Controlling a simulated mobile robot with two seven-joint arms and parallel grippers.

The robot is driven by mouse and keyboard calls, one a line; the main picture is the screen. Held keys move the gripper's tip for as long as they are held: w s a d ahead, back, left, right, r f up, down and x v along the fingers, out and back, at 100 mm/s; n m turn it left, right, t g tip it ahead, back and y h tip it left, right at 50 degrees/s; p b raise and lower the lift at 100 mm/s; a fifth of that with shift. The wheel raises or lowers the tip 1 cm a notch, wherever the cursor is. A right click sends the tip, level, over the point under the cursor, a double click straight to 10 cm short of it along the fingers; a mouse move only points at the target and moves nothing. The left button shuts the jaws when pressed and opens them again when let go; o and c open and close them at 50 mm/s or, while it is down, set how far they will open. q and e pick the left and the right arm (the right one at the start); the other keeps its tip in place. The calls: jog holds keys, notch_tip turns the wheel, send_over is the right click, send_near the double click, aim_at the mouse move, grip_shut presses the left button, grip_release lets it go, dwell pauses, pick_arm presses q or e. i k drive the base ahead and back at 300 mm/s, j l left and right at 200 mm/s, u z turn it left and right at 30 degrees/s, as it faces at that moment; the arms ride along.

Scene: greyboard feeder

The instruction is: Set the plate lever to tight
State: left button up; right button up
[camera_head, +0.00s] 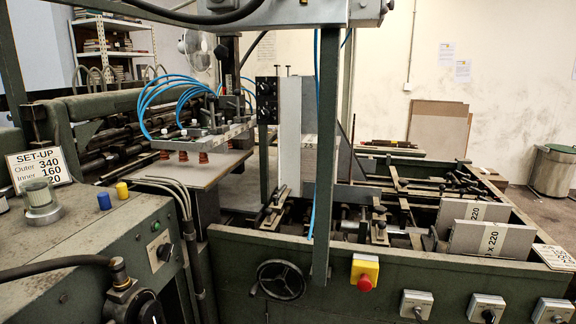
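No label in view reads "plate lever", and I cannot tell for certain which control it is. A black-handled switch on a pale plate (165,252) sits on the front of the green left cabinet. Pale plates with small dark levers or knobs are on the front of the right-hand frame: a left one (416,304), a middle one (486,308) and a right one (551,311). Their markings are too small to read. Neither of my grippers is in view.
A black handwheel (281,280) and a red stop button on a yellow box (364,273) are on the green front. A SET-UP card (39,168) stands at left. A green post (327,150) crosses the middle.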

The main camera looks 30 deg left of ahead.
aim_at(276, 197)
jog(key=u, duration=1.6)
jog(key=i+l, duration=0.75)
jog(key=i, duration=0.25)
jog(key=k+z, duration=0.4)
jog(key=k, duration=0.35)
jog(key=i+l+u, duration=0.1)
jog(key=i+u, duration=0.3)
jog(key=i, duration=0.35)
